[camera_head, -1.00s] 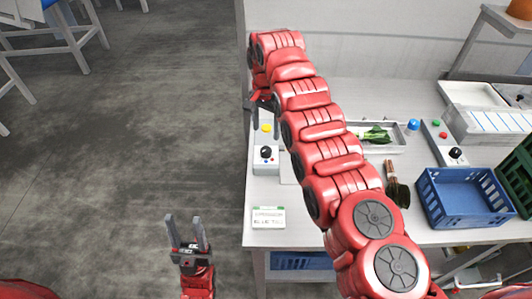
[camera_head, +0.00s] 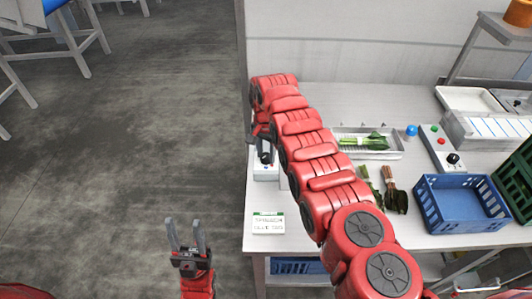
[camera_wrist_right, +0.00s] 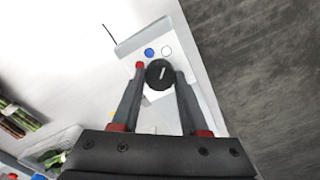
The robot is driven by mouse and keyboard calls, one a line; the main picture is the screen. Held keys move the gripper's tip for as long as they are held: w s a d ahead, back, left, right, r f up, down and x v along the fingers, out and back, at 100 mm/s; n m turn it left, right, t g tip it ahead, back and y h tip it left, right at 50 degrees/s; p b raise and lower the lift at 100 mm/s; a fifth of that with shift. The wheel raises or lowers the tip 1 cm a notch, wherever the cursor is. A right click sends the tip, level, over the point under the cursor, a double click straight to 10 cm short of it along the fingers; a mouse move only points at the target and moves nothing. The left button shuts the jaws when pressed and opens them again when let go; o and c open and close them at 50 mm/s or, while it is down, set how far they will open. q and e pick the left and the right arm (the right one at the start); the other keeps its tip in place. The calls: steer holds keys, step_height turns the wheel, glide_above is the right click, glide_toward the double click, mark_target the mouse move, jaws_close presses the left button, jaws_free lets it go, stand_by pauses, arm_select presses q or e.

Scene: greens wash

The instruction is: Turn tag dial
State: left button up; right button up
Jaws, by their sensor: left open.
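The tag dial is a black round knob (camera_head: 265,157) on a small white box (camera_head: 265,172) at the table's left edge. In the right wrist view the knob (camera_wrist_right: 159,75), with a pale pointer line, sits between the fingertips of my right gripper (camera_wrist_right: 160,71). The fingers are apart on either side of it; whether they touch it is not clear. In the head view my right gripper (camera_head: 261,138) is partly hidden by its own arm. My left gripper (camera_head: 184,221) is open and empty, left of the table.
A white label card (camera_head: 268,223) lies in front of the box. Right of my right arm are a metal tray (camera_head: 391,154) with greens, loose bunches of greens (camera_head: 396,199), a control box (camera_head: 440,148) and a blue crate (camera_head: 462,211). Open floor lies to the left.

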jaws_close()
steer(key=shift+n, duration=0.3)
steer(key=shift+f+n+b, duration=0.2)
steer(key=shift+n+b, duration=1.45)
steer(key=shift+n, duration=0.05)
steer(key=n+b, duration=0.3)
steer(key=shift+n, duration=0.3)
steer(key=shift+r+n+b, duration=0.2)
steer(key=shift+n+b, duration=0.15)
steer(key=shift+n, duration=0.15)
